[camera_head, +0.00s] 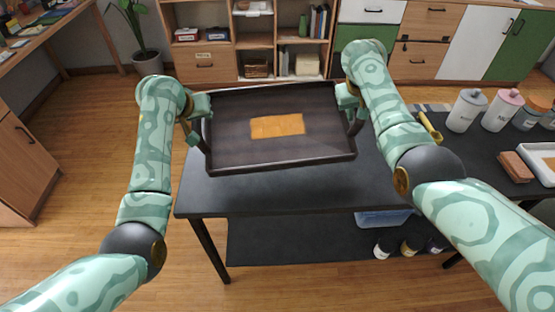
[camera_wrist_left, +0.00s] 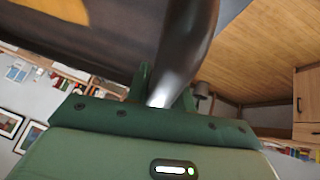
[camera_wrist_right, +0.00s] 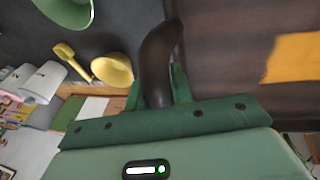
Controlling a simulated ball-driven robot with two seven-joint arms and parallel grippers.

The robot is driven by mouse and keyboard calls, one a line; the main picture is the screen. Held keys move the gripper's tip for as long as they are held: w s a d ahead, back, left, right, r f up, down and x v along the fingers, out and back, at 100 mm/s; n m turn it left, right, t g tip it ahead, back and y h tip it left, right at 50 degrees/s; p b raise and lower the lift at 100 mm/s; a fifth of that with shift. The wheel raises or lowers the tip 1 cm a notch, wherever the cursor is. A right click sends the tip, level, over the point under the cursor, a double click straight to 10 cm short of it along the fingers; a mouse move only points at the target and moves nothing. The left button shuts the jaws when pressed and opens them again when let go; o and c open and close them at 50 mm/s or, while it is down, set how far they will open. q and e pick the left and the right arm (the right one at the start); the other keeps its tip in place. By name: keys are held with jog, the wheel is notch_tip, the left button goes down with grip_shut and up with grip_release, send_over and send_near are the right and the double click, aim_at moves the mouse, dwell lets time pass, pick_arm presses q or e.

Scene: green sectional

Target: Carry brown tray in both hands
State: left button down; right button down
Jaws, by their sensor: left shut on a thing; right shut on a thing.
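The brown tray (camera_head: 235,152) is dark brown with a raised rim and an orange-brown rectangle (camera_head: 277,126) in its middle. It is held above the black table, tilted slightly in the head view. My left gripper (camera_head: 200,136) is shut on the tray's left handle, which shows as a curved dark bar in the left wrist view (camera_wrist_left: 186,50). My right gripper (camera_head: 353,108) is shut on the right handle, which shows between the fingers in the right wrist view (camera_wrist_right: 160,62). Whether the tray's underside touches anything is hidden.
The black table (camera_head: 290,192) lies below the tray, its left part bare. Bottles (camera_head: 466,110), a brown block (camera_head: 515,166) and a white tray (camera_head: 540,150) stand on the right. A shelf unit (camera_head: 255,40) and plant (camera_head: 145,60) stand behind. Wooden floor is open on the left.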

pick_arm(q)
jog(key=shift+f, duration=0.2)
pick_arm(e)
jog(key=shift+f, duration=0.2)
